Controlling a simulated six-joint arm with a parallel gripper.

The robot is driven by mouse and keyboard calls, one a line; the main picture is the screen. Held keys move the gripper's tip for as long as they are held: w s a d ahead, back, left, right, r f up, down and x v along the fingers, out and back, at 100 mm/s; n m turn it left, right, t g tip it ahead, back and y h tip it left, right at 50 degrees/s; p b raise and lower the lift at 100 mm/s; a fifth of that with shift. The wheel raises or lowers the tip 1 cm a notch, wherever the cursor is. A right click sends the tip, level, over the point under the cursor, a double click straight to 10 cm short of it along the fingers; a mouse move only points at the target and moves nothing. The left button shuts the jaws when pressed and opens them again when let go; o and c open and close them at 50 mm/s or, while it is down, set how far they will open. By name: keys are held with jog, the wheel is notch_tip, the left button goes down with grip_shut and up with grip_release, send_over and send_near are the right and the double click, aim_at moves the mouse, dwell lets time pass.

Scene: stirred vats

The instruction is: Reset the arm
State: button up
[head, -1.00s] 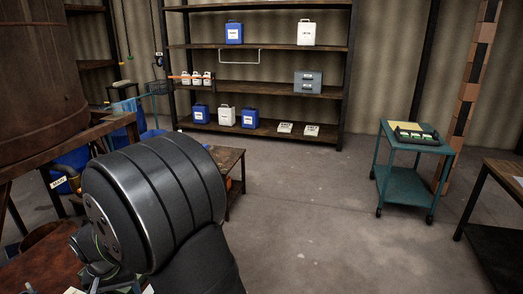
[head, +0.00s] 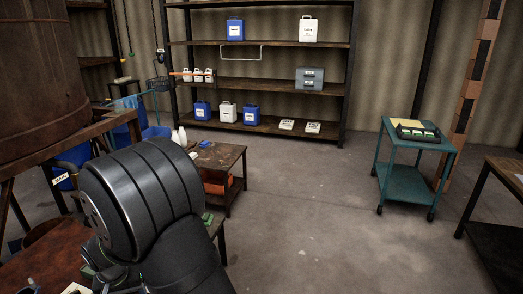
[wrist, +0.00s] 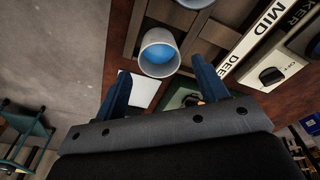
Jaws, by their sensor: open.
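My gripper (wrist: 164,88) shows in the wrist view with its two dark blue fingers spread apart and nothing between them. A white cup with blue liquid (wrist: 158,52) stands beyond the fingertips on a reddish-brown worktop (wrist: 118,50). A white sheet (wrist: 143,90) lies below the cup in the picture, partly behind the left finger. In the head view, my dark arm fills the lower left and the gripper cannot be made out.
A large wooden vat (head: 40,75) stands at left. A low wooden table (head: 222,153), shelves (head: 270,86) and a teal cart (head: 407,180) stand beyond. The middle floor is clear.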

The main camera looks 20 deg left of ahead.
jog(key=w+d+r, duration=0.7)
jog(key=d, duration=0.2)
jog(key=s+a+r+n, duration=0.1)
jog(key=s+a, duration=0.3)
jog(key=a, duration=0.5)
jog(key=s+a+r+n, duration=0.1)
jog(key=s+a, duration=0.3)
jog(key=a, duration=0.4)
jog(key=s+a+n, duration=0.2)
jog(key=s+a, duration=1.1)
jog(key=s, duration=0.2)
notch_tip(320, 180, down, 8)
jog(key=shift+s+a+f, duration=0.1)
jog(key=shift+r, duration=0.4)
notch_tip(320, 180, up, 7)
jog(key=w+d+m, duration=0.1)
jog(key=w+d, duration=0.7)
jog(key=w, duration=0.3)
jog(key=shift+d+r, duration=0.15)
jog(key=shift+r, duration=0.15)
